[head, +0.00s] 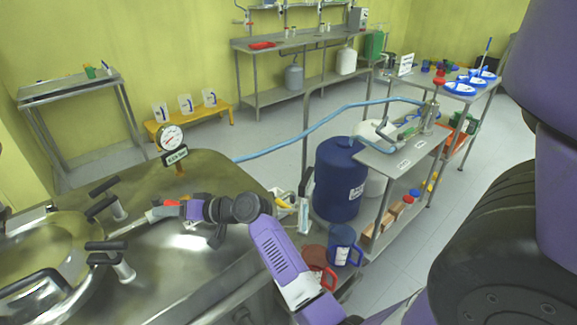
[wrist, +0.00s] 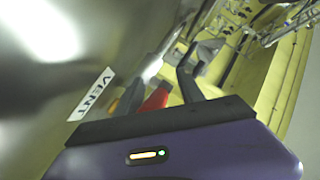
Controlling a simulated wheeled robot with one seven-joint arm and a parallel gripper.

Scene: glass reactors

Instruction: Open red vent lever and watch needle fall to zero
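The red vent lever (wrist: 157,99) is in the wrist view beside a white label reading VENT (wrist: 91,94). In the head view the lever (head: 172,203) shows as a small red-orange piece on the steel reactor top (head: 190,185). My gripper (head: 187,208) reaches it from the right. In the wrist view my gripper (wrist: 165,75) is open, with the lever between its fingers and a gap to the dark right finger. Contact with the left finger cannot be told. The round pressure gauge (head: 171,137) stands behind on a post; its needle is too small to read.
A round lid with black-handled clamps (head: 106,249) is left of the lever. A blue hose (head: 320,122) runs behind the reactor to a steel cart (head: 395,158). A blue drum (head: 338,180) and a blue jug (head: 343,245) stand to the right.

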